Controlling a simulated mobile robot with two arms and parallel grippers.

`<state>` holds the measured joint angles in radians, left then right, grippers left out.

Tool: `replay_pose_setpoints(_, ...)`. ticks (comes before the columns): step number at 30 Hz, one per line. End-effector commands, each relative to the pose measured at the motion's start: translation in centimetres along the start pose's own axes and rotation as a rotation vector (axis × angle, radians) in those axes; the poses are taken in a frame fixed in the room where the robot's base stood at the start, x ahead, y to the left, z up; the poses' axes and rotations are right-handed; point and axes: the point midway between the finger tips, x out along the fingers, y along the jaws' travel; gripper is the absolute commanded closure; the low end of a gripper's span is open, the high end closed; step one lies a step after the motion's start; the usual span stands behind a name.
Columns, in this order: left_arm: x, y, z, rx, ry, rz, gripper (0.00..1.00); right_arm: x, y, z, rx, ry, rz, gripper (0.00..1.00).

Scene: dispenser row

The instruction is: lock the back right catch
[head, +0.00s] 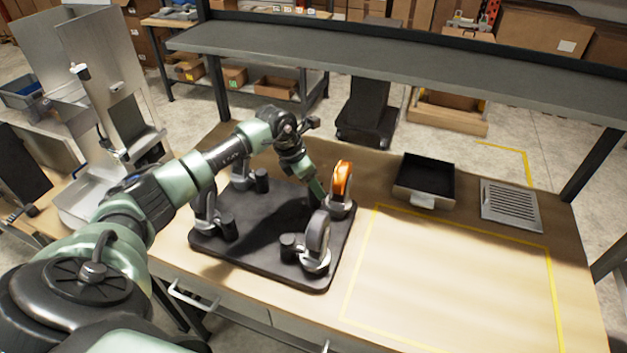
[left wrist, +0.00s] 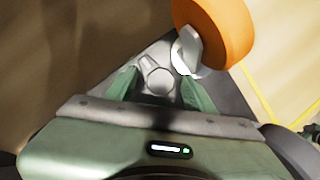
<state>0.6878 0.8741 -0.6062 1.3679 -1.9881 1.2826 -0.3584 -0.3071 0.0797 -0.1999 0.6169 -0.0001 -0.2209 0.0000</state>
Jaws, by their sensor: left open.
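A dark plate (head: 262,272) on the bench carries a catch at each corner. The back right catch (head: 340,208) has an upright orange disc (head: 343,178) on a grey base. My left gripper (head: 317,190) is just left of that disc, low over the plate. In the left wrist view its open fingers (left wrist: 160,90) stand either side of a grey lobed knob (left wrist: 157,75); I cannot tell if they touch it. The orange disc (left wrist: 215,30) is beyond the right finger. My arm partly hides the back left catch (head: 242,172). My right gripper is not in view.
The front right catch (head: 317,240) has an upright grey disc; the front left catch (head: 207,212) stands near my arm. A black tray (head: 425,178) and a grey vent plate (head: 510,205) lie to the right. The yellow-outlined bench area (head: 450,285) is clear. A shelf (head: 400,60) spans above the back.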

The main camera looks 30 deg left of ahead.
Motion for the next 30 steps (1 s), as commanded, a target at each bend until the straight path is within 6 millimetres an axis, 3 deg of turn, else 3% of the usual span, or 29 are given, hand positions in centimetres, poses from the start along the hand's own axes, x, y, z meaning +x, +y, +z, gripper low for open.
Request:
replay_pose_setpoints(7, 0.1, 0.0, 0.0, 0.0, 0.0, 0.0, 0.46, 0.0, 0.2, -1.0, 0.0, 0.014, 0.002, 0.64)
replay_pose_setpoints(13, 0.1, 0.0, 0.0, 0.0, 0.0, 0.0, 1.0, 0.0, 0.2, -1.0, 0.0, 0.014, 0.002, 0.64)
replay_pose_setpoints(22, 0.3, 0.1, 0.0, 0.025, -0.002, -0.008, 1.0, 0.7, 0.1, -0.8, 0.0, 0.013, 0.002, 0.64)
replay_pose_setpoints(30, 0.6, 0.2, -0.1, 0.155, -0.004, -0.062, 1.0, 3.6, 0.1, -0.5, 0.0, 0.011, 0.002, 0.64)
